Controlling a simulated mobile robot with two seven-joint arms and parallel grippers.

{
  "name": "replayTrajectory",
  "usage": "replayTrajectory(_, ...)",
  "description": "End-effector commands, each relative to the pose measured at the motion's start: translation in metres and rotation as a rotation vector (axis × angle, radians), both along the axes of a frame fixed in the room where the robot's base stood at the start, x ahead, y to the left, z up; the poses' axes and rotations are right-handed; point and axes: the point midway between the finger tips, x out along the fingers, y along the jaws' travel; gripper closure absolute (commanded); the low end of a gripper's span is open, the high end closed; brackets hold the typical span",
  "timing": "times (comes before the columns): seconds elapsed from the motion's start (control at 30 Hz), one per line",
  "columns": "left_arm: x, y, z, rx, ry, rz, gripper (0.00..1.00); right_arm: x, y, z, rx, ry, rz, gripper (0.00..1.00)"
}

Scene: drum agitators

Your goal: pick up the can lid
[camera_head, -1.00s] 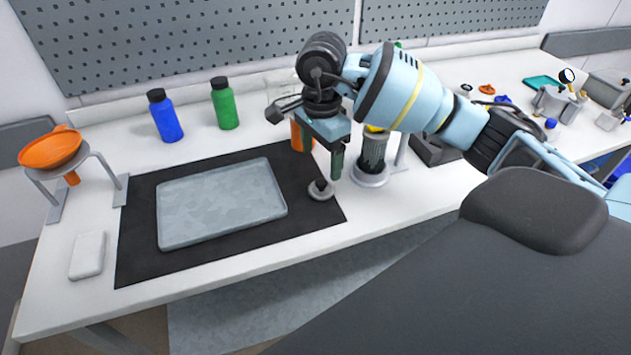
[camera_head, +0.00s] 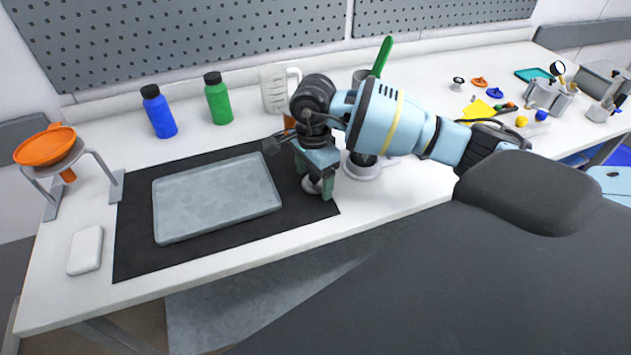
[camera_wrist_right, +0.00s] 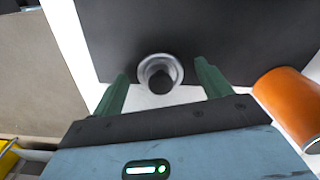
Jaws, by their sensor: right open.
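The can lid (camera_wrist_right: 160,72) is a small round grey metal disc with a black knob. In the right wrist view it lies between the two green fingers of my right gripper (camera_wrist_right: 161,80), near their tips, with a gap on each side. In the head view the lid (camera_head: 311,186) sits on the black mat (camera_head: 135,235), right of the tray, and is partly hidden by the fingers. My right gripper (camera_head: 318,186) is open, points down and is low over the lid. My left gripper is not in view.
A grey tray (camera_head: 215,200) fills much of the mat. An orange cylinder (camera_wrist_right: 285,103) stands close to the right finger in the wrist view. Blue (camera_head: 158,112) and green (camera_head: 218,99) bottles stand behind. An orange funnel on a stand (camera_head: 45,147) is at the left.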

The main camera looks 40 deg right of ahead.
Motion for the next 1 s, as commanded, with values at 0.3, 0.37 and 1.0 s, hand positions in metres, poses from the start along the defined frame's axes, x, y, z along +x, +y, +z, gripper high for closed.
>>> replayTrajectory(0.3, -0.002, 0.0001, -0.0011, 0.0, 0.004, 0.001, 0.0, 0.0, -0.0001, 0.0, 0.0, 0.0, 0.0, 0.42)
replayTrajectory(0.37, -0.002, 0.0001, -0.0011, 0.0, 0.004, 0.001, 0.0, -0.0001, -0.0001, 0.0, 0.0, 0.001, 0.0, 0.5)
replayTrajectory(1.0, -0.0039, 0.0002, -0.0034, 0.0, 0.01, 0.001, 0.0, 0.0003, -0.0003, 0.0079, -0.001, 0.0, -0.001, 0.7)
